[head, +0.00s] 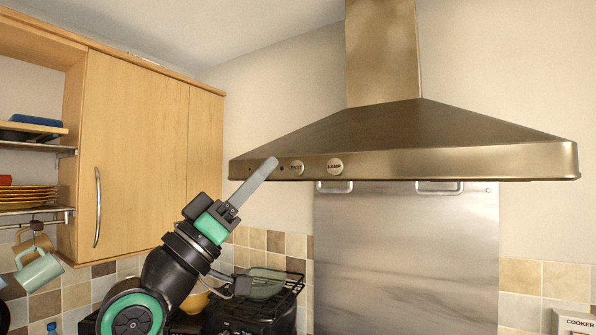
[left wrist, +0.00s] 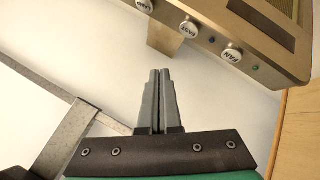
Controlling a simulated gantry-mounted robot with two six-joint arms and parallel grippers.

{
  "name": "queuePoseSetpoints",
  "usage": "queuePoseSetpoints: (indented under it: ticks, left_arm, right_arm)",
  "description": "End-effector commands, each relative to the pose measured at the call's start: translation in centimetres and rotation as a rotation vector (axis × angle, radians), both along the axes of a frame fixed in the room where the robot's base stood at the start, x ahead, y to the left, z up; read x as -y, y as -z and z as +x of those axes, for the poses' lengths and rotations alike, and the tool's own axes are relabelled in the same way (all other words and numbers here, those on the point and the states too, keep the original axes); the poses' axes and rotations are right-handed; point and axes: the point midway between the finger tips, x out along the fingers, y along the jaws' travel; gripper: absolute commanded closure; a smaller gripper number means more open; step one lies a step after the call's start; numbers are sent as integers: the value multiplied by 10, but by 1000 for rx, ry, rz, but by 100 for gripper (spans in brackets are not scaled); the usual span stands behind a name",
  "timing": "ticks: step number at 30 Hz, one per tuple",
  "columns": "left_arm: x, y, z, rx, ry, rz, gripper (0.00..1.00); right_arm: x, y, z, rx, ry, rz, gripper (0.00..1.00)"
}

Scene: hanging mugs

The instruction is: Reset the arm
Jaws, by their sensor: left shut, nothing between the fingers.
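My left gripper (head: 268,166) is raised in front of the cooker hood, its fingers pointing up and to the right. In the head view its tip overlaps the left part of the hood's front edge. In the left wrist view the left gripper (left wrist: 160,72) has its two grey fingers together, with nothing between them. A light green mug (head: 40,270) hangs at the far left under the shelf, with a brown mug (head: 36,243) beside it. My right gripper does not show in either view.
The metal cooker hood (head: 400,150) spans the upper right; its knobs also show in the left wrist view (left wrist: 188,28). A wooden cupboard (head: 135,150) is on the left. Yellow plates (head: 28,197) sit on a shelf.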

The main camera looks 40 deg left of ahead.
Motion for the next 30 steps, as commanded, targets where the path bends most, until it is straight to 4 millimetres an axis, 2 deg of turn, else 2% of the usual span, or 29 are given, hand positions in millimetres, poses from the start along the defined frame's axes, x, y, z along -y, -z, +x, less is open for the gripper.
queuePoseSetpoints:
  ticks: [8, 10, 13, 14, 16, 18, 19, 21, 22, 24, 27, 29, 30]
  left_arm:
    - [1, 0, 0, 0, 1, 0, 100]
    - [9, -1, 3, -3, 20, -1, 100]
    - [36, 15, 20, -36, 78, -14, 100]
    - [50, 21, 23, -43, 104, -16, 100]
    - [91, 36, 23, -44, 149, -4, 100]
    - [136, 52, 7, -27, 147, 41, 100]
    - [152, 59, -4, -15, 130, 65, 100]
    - [174, 70, -32, 19, 56, 120, 100]
    - [178, 73, -44, 35, 17, 140, 100]
    - [177, 77, -72, 71, -89, 176, 100]
    - [156, 74, -102, 111, -249, 204, 100]
    - [148, 72, -109, 118, -311, 215, 100]
    - [146, 74, -106, 105, -333, 225, 100]
  right_arm:
    - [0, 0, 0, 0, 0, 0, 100]
    - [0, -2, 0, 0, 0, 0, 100]
    - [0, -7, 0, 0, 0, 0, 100]
    - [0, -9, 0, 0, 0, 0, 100]
    - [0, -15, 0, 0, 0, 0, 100]
    - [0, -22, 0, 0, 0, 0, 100]
    - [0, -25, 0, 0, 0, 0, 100]
    - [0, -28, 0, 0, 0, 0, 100]
    - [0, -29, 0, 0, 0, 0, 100]
    - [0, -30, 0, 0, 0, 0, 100]
    - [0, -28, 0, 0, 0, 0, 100]
    - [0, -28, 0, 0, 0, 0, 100]
    - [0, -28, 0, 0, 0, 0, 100]
